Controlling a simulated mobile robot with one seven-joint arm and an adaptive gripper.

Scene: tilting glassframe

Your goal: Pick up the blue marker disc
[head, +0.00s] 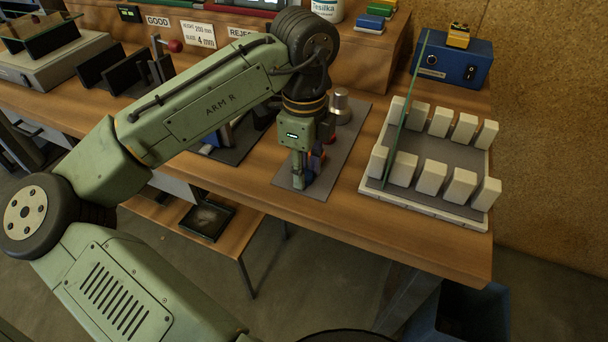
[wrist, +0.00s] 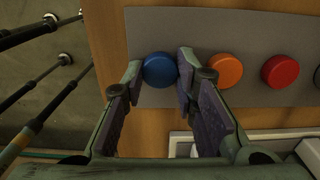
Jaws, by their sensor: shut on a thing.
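The blue marker disc (wrist: 160,69) sits between the two fingertips of my gripper (wrist: 160,73) in the wrist view, with a finger touching it on each side. My gripper is shut on it. In the head view my gripper (head: 303,178) points down over the near end of a grey mat (head: 344,133), and its fingers largely hide the disc there. The disc appears at or just above the mat; I cannot tell whether there is a gap under it.
An orange disc (wrist: 226,70) and a red disc (wrist: 280,72) lie in a row beside the right finger. A rack of white blocks (head: 425,206) holding an upright glass pane (head: 405,115) stands right of the mat. The table's front edge is close.

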